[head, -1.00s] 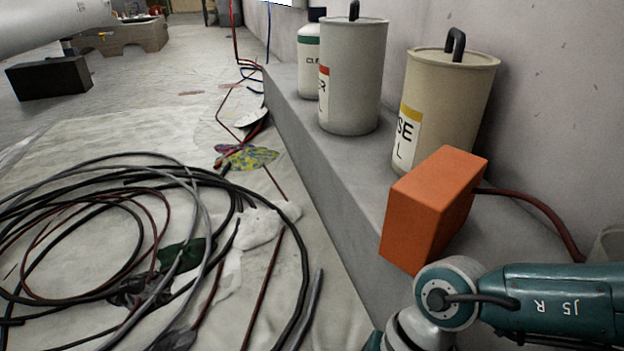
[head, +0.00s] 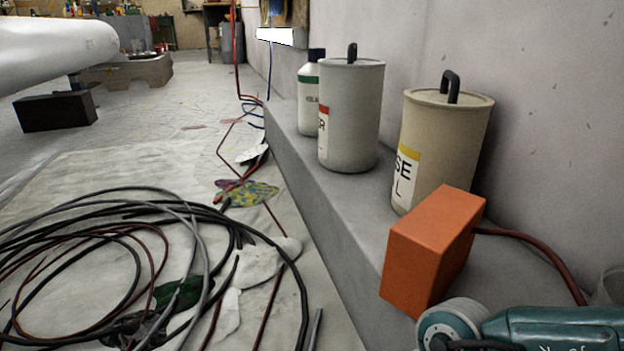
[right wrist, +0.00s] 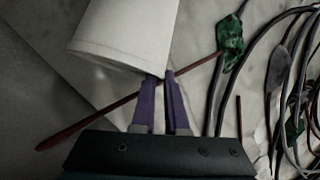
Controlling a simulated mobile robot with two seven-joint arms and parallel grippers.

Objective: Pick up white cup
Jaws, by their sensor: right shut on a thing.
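The white cup (right wrist: 126,32) fills the upper left of the right wrist view, cut off by the top edge. My right gripper (right wrist: 160,78) has two purple fingers at the cup's lower rim. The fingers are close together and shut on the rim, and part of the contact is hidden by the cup. In the head view, only part of my right arm shows at the bottom right; its gripper and the white cup are out of that view. My left gripper is not in view.
An orange box (head: 428,255) with a red cable sits on the grey ledge (head: 330,225), beside a beige canister (head: 440,150), a grey canister (head: 350,115) and a white bottle (head: 307,100). Coiled black cables (head: 120,235) cover the floor at left. A black box (head: 55,112) stands farther back.

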